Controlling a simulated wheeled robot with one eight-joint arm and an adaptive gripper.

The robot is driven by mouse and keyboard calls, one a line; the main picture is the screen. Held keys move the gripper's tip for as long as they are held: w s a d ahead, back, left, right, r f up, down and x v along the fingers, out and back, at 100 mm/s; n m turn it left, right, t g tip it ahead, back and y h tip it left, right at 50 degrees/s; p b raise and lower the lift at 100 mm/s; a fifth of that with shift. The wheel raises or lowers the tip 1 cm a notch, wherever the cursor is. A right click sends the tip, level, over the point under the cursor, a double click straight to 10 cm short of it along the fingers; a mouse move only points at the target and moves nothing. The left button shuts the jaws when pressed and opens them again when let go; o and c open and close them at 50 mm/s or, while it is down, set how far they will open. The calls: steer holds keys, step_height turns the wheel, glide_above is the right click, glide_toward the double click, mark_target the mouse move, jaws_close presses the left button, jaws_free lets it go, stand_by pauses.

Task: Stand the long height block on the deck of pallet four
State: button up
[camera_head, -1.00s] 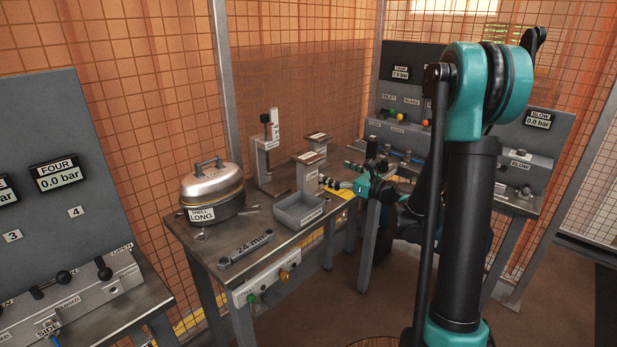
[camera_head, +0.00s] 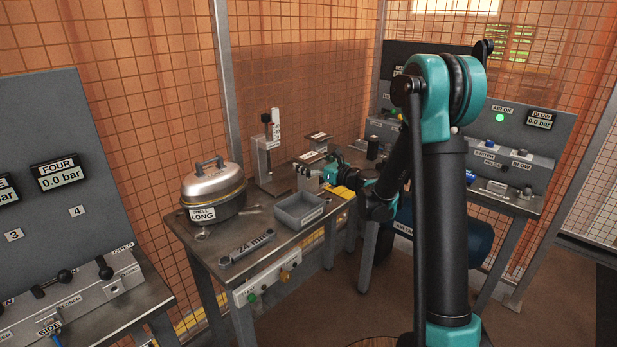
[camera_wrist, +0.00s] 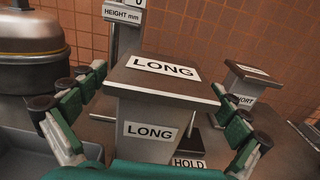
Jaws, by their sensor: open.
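The long height block (camera_wrist: 163,90) stands upright in the wrist view, a pale column with a dark top and LONG labels on its top and face. It also shows on the bench in the head view (camera_head: 309,157), partly hidden by my gripper. My gripper (camera_wrist: 155,108) is open, with green-padded fingers on the left and right of the block. In the head view my gripper (camera_head: 326,172) is at the block's right side. Whether the pads touch it I cannot tell. A FOUR display (camera_head: 59,172) reads 0.0 bar at the left; I cannot make out pallet four's deck.
The short block (camera_wrist: 250,78) stands behind right. A height gauge (camera_head: 268,148) stands behind left. A grey tray (camera_head: 299,210) sits in front, a domed shell (camera_head: 212,184) to the left, and a 24 mm wrench (camera_head: 247,249) at the bench's front edge.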

steer(key=c, duration=1.9)
steer(key=shift+w+r, duration=0.1)
